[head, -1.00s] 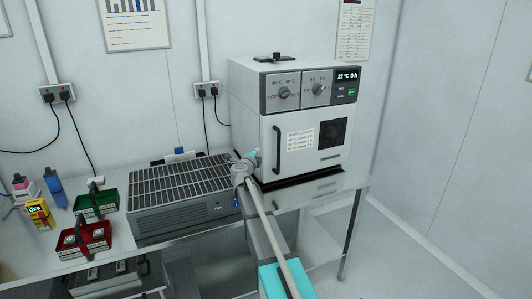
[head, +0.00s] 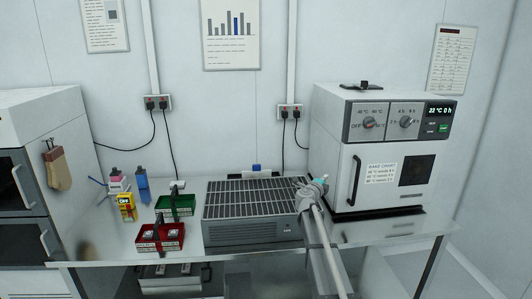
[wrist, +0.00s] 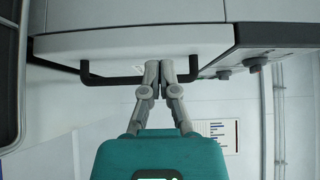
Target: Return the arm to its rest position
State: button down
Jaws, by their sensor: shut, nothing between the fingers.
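My arm reaches up from the bottom of the head view to the right end of the grey slatted unit (head: 252,230), left of the white oven (head: 364,165). In the head view my wrist hides most of the gripper, and only a small teal part shows at the arm's end. In the wrist view my gripper (wrist: 160,68) is shut with its fingertips together and nothing between them. The fingers overlap the dark oven door handle (wrist: 110,79) in that view; I cannot tell whether they touch it. The oven door (head: 383,179) looks closed.
A white cabinet with a mitt (head: 58,168) is at far left. Bare bench (head: 105,250) shows at front left.

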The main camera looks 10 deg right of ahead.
jog(key=s+a+n+t+y, duration=0.4)
jog(key=a+n+y, duration=0.7)
jog(key=a+n, duration=0.25)
jog(key=s+a+f+n+g+y, duration=0.5)
jog(key=s+a+f+n, duration=0.2)
jog(key=s+a, duration=0.15)
jog(key=s+d+f+n+g+h, duration=0.1)
jog(key=s+f+g, duration=0.3)
jog(key=s, duration=0.5)
jog(key=s+d+f+n+g+h, duration=0.1)
jog(key=s+f+n+g+h, duration=0.1)
jog(key=s, duration=0.8)
jog(key=s+d+f+n+g+h, duration=0.1)
jog(key=s+d+f+n+g, duration=0.1)
jog(key=s+f+g, duration=0.3)
jog(key=s+g, duration=0.2)
jog(key=s, duration=0.2)
jog(key=shift+s+f+h, duration=0.3)
jog(key=shift+f, duration=0.05)
